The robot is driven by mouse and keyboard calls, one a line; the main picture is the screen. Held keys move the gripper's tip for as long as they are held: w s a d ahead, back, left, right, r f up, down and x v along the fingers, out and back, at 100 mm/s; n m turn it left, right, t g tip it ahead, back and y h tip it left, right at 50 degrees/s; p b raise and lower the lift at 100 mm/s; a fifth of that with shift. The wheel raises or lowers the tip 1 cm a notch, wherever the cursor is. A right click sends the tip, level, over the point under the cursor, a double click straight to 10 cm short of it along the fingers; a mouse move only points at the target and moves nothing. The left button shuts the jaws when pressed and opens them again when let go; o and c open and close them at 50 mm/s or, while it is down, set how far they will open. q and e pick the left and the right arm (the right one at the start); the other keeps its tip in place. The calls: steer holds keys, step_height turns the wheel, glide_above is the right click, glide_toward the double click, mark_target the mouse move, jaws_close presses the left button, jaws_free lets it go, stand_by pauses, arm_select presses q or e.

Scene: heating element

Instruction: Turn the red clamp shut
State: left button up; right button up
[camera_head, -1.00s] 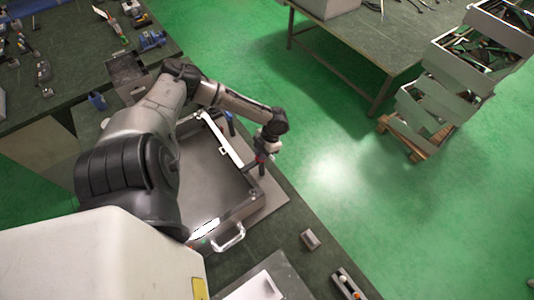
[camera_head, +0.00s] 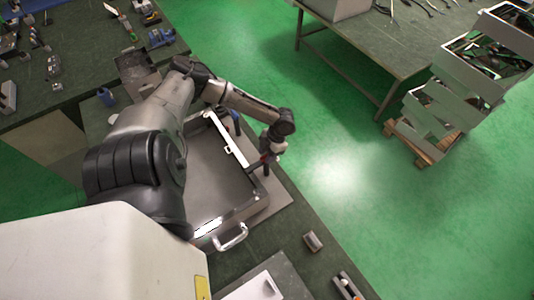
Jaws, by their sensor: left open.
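My left gripper (camera_head: 262,165) is small in the picture, pointing down at the right edge of a grey metal tray-like box (camera_head: 235,217). It is open. A small red part (camera_head: 265,157), which looks like the red clamp, shows right at the gripper by the box's right wall. The wrist and fingers partly cover it, so I cannot tell its angle or whether the fingers touch it. My right gripper is not in view.
The box has a metal handle (camera_head: 231,237) at its front and a white strip along its back right rim. A small grey block (camera_head: 313,242) lies on the bench to the right.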

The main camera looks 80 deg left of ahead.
arm_select(q)
steer(key=b+v, duration=0.2)
steer(key=v, duration=1.1)
steer(key=shift+r, duration=0.3)
steer(key=shift+a, duration=0.1)
